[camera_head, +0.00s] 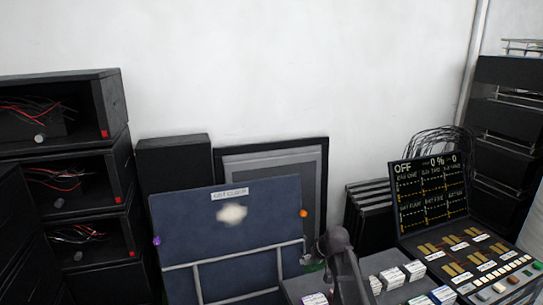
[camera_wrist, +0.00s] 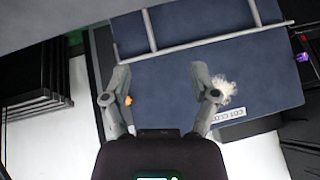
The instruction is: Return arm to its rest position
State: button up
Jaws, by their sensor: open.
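My gripper (camera_wrist: 160,74) shows in the wrist view with its two fingers spread apart and nothing between them. Beyond the fingers is a dark blue panel (camera_wrist: 262,75), which appears upside down there. In the head view the same blue panel (camera_head: 265,218) leans upright, with a white label, a whitish fuzzy patch (camera_head: 232,214) and a pale rail frame across its lower part. My dark arm (camera_head: 342,265) rises at the lower middle, right of the panel. My fingers cannot be made out clearly in the head view. Whether they touch the panel cannot be told.
A console (camera_head: 430,197) with a lit screen reading OFF and 0 % stands at the right, with rows of switches. Black boxes with wires (camera_head: 70,175) are stacked at the left. A dark rack (camera_head: 505,120) stands far right. The white wall above is clear.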

jog(key=s+d+f+m+g+h, duration=0.1)
jog(key=s+g+h, duration=0.15)
jog(key=s, duration=0.85)
jog(key=s+d+f+m+g+h, duration=0.1)
jog(key=s+f+g, duration=0.15)
jog(key=s, duration=0.95)
notch_tip(320, 180, up, 14)
jog(key=p, duration=1.3)
jog(key=shift+w+d+r+p, duration=0.2)
jog(key=shift+w+r+p, duration=0.1)
jog(key=shift+w, duration=0.1)
jog(key=shift+f, duration=0.1)
